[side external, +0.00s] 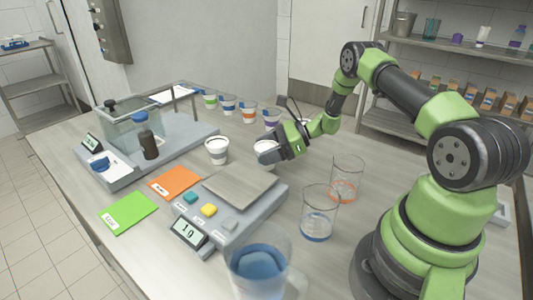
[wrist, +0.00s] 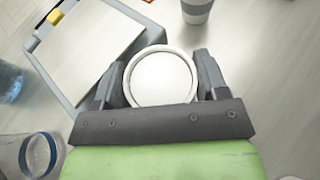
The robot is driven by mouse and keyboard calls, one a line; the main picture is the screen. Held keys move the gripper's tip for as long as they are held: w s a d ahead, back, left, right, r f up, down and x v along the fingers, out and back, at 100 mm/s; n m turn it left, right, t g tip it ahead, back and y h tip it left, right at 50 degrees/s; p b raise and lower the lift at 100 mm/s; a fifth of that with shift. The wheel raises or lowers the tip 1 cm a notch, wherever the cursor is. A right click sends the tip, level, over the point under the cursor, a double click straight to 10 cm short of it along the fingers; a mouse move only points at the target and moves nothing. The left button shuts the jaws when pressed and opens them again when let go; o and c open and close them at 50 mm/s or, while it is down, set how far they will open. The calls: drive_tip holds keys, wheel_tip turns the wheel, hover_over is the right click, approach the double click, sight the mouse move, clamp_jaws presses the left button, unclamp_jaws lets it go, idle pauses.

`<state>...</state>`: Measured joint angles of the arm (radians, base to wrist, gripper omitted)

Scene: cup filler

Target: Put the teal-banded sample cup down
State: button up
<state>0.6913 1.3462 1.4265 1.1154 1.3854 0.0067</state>
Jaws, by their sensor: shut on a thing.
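My gripper (side external: 270,155) is shut on a white cup (side external: 265,145), beside the back right of the weighing scale. In the wrist view my gripper (wrist: 158,78) has one finger on each side of the cup (wrist: 161,78), which is seen from above with white contents. The fingers hide its band, so I cannot see whether it is teal. It looks upright. I cannot tell whether its base touches the table. Another white cup with a grey band (side external: 217,150) stands to its left on the table, and also shows in the wrist view (wrist: 197,8).
The scale (side external: 238,186) has an empty metal plate and coloured buttons. Several banded cups (side external: 248,113) stand in a row behind. Two clear beakers (side external: 318,215) stand at right, a water jug (side external: 260,265) in front. Orange (side external: 175,182) and green (side external: 128,212) cards lie left.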

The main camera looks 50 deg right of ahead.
sight(266, 146)
wheel_tip(266, 146, up, 9)
drive_tip(key=w+a+f, duration=0.1)
drive_tip(key=w+a, duration=0.9)
drive_tip(key=a, duration=0.1)
drive_tip(key=w+a+r, duration=0.1)
drive_tip(key=w+a, duration=0.2)
drive_tip(key=a, duration=0.6)
drive_tip(key=w+a+r, duration=0.1)
drive_tip(key=w+a, duration=0.2)
drive_tip(key=a, duration=0.7)
drive_tip(key=shift+s+a+f, duration=0.1)
drive_tip(key=shift+s+f, duration=0.05)
drive_tip(key=shift+f, duration=2.45)
drive_tip(key=shift+s+a+f, duration=0.1)
drive_tip(key=shift+f, duration=2.5)
drive_tip(key=o, duration=1)
drive_tip(key=shift+f, duration=0.15)
drive_tip(key=shift+d+r, duration=0.1)
drive_tip(key=shift+r, duration=0.1)
